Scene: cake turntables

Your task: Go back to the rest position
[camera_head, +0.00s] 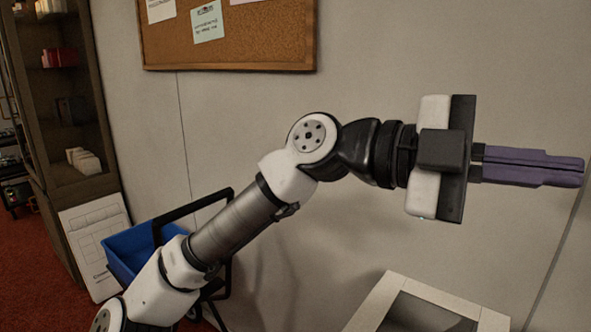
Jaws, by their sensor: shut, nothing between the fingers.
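My gripper (582,171) is at the right of the head view, with its purple fingers pointing right. The fingers are together with nothing between them. My arm reaches up from the lower left and levels out in front of the pale wall. The gripper is in the air and touches nothing that I can see. No cake turntable is in view.
A pale-framed box or screen (372,312) stands below the gripper at the bottom edge. A blue bin (128,250) with a black frame is partly behind my arm. A dark shelf cabinet (85,188) stands at left. A corkboard (270,40) hangs on the wall.

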